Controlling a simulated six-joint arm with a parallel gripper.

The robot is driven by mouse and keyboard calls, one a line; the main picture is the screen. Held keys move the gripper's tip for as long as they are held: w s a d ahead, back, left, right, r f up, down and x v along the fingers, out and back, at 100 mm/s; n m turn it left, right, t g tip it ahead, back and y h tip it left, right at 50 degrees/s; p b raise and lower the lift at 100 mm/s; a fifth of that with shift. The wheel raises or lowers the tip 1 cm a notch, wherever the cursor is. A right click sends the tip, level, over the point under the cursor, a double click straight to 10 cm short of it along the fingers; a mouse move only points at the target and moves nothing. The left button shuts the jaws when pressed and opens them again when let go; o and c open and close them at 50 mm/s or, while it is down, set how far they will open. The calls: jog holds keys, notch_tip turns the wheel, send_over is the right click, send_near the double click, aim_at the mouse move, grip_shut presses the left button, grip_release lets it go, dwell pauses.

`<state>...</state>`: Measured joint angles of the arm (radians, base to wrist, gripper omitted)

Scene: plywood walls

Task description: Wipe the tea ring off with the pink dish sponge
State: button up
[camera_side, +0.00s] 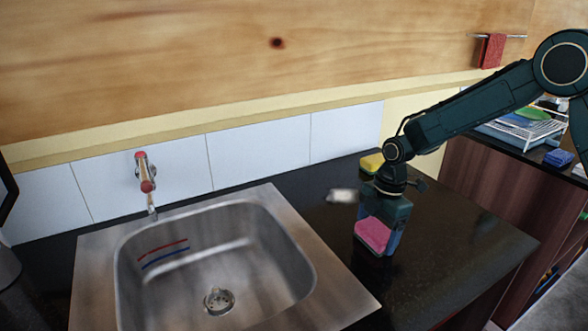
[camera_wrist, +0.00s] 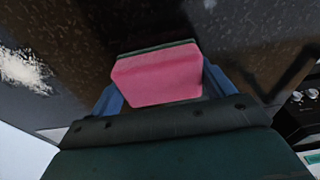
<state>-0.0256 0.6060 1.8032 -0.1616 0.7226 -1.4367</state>
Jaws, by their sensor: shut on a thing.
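The pink dish sponge (camera_side: 373,234) is between the fingers of my gripper (camera_side: 378,238), low over the dark worktop right of the sink. I cannot tell whether it touches the surface. In the wrist view the sponge (camera_wrist: 157,76) shows its pink face and a thin dark green layer along its far edge. The blue fingers of my gripper (camera_wrist: 163,92) stand at its left and right sides, shut on it. I cannot make out the tea ring in either view; the sponge and gripper hide part of the worktop.
A steel sink (camera_side: 90,287) with a tap (camera_side: 146,181) lies to the left. A small white thing (camera_side: 342,195) and a yellow block (camera_side: 372,163) are on the worktop behind my gripper. The dark worktop (camera_side: 470,245) is clear to the right, up to its edge.

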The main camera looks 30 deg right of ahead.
jog(key=shift+a, duration=0.5)
jog(key=shift+d+r, duration=0.15)
jog(key=shift+r, duration=3.95)
